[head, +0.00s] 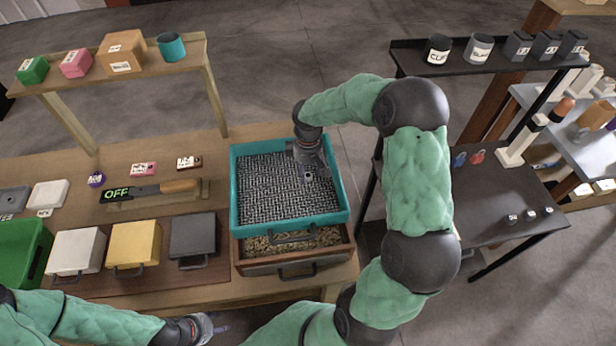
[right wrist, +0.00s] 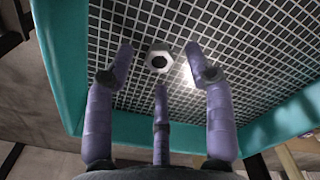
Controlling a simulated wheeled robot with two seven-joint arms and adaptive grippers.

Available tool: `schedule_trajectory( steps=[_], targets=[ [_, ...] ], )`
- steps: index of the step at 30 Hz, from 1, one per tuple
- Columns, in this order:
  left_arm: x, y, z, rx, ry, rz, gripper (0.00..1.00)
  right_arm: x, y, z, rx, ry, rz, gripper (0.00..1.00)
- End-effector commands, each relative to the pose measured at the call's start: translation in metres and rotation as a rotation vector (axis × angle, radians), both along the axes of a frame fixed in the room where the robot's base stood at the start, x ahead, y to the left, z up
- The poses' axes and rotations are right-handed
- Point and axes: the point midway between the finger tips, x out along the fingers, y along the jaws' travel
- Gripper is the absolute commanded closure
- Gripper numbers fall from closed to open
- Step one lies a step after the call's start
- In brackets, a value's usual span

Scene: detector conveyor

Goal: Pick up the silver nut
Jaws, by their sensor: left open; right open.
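The silver nut (right wrist: 158,58) lies on the mesh of the teal-rimmed sieve (head: 237,200). In the right wrist view it shows as a hexagonal ring with a dark hole, between and just beyond my fingertips. My right gripper (head: 309,170) is over the right part of the sieve, pointing down. Its purple fingers (right wrist: 160,68) are spread around the nut with nothing held; contact with the nut cannot be told. My left gripper (head: 207,328) is open and empty at the bottom of the head view, in front of the table.
The sieve's teal walls (right wrist: 68,60) surround the nut. Below the sieve is a wooden box (head: 262,268) of granular material. Left are grey, yellow and white lidded boxes (head: 134,243) and a detector marked OFF (head: 150,191). A black table (head: 490,205) stands right.

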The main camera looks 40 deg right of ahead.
Motion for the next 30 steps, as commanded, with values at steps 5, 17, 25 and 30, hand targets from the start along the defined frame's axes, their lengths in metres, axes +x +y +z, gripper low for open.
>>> schedule_trajectory(
  steps=[5,17,25,30],
  targets=[
    [0.0000,-0.0001,-0.0020,0.000,0.000,0.000,0.51,0.0000,-0.0007,-0.0144,-0.001,-0.001,-0.001,0.46],
    [0.0000,0.0000,-0.0017,0.000,0.000,0.000,0.51,0.0002,-0.0005,-0.0146,-0.001,-0.001,-0.001,0.94],
    [0.0000,0.0000,-0.0018,0.000,0.000,0.000,0.51,0.0004,-0.0006,-0.0145,-0.001,-0.001,-0.001,1.00],
    [0.0000,0.0000,-0.0014,0.000,0.000,0.000,0.51,0.0006,-0.0007,-0.0120,-0.001,-0.003,-0.001,1.00]
  ],
)
